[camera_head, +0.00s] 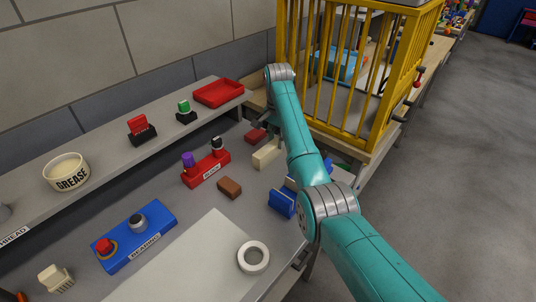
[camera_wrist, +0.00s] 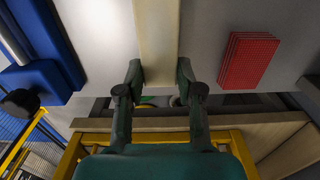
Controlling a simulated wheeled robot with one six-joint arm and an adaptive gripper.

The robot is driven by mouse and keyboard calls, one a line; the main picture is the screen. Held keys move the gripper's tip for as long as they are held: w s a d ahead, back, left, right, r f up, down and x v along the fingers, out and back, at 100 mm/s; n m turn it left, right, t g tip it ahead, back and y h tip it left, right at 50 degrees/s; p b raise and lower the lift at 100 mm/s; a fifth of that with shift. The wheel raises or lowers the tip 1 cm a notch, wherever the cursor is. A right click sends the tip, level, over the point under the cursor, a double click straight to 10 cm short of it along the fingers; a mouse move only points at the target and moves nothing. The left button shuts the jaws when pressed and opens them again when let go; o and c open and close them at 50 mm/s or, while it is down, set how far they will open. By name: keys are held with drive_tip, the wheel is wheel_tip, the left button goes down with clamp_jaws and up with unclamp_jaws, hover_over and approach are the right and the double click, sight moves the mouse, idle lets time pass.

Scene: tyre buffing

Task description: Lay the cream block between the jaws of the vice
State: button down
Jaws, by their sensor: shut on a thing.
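The cream block (camera_head: 266,153) is a long pale bar by the bench's far end, left of my arm. In the wrist view the cream block (camera_wrist: 157,35) runs up from between my fingertips. My gripper (camera_wrist: 158,82) is shut on its near end. Whether the block touches the bench I cannot tell. The blue vice (camera_head: 282,204) is on the bench, partly hidden behind my arm. A blue body with a dark knob, probably the vice (camera_wrist: 47,65), is left of the block in the wrist view, apart from it.
A red block (camera_wrist: 249,60) lies right of the cream one. A yellow cage (camera_head: 345,110) stands beyond the bench. A brown block (camera_head: 229,187), a red rack (camera_head: 206,169) and a blue bearing tray (camera_head: 135,237) are on the bench. A shelf (camera_head: 110,150) runs along the wall.

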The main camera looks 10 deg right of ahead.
drive_tip(key=shift+r, duration=0.8)
drive_tip(key=shift+r, duration=3.25)
